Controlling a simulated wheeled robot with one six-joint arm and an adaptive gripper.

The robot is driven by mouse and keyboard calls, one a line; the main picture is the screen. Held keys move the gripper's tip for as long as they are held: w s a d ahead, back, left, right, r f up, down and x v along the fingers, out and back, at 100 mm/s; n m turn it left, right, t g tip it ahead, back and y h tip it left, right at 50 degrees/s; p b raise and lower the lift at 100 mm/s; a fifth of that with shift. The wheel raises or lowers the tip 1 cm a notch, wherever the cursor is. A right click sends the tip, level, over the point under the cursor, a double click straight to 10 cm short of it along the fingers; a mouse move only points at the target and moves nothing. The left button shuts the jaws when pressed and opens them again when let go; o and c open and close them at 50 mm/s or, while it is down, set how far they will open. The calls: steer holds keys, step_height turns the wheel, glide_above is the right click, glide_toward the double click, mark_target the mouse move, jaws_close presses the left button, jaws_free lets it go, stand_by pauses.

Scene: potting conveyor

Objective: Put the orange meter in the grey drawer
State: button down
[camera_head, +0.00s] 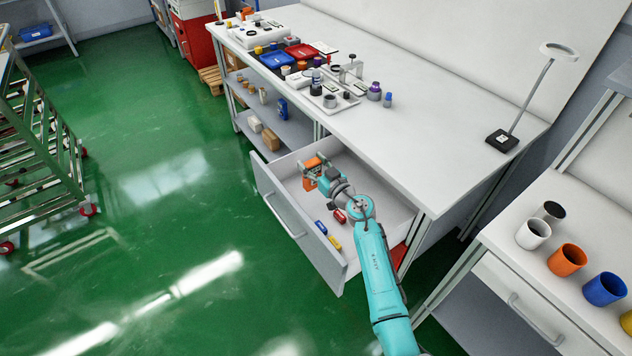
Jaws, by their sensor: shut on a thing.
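The grey drawer (283,216) is pulled open under the white workbench. My gripper (318,170) is over the open drawer, toward its back left, shut on the orange meter (311,182). The meter is at the fingertips, inside the drawer's outline as seen from here. I cannot tell whether its underside touches the drawer floor. My turquoise arm reaches in from the lower right and hides part of the drawer's right side.
Small red (340,215), blue (321,227) and yellow (334,242) items lie at the drawer's front right. The bench top (430,125) above holds trays and bottles at the back left. Several coloured cups stand on the right-hand bench (545,285).

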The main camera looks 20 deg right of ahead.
mark_target(314, 188)
steer(key=shift+f, duration=2.75)
steer(key=shift+f, duration=0.6)
steer(key=shift+c, duration=1.5)
jaws_free()
steer(key=shift+r, duration=0.35)
steer(key=shift+s+d+r, duration=0.1)
steer(key=shift+s+r, duration=0.1)
steer(key=shift+s, duration=0.05)
steer(key=v, duration=1.1)
steer(key=shift+s, duration=0.25)
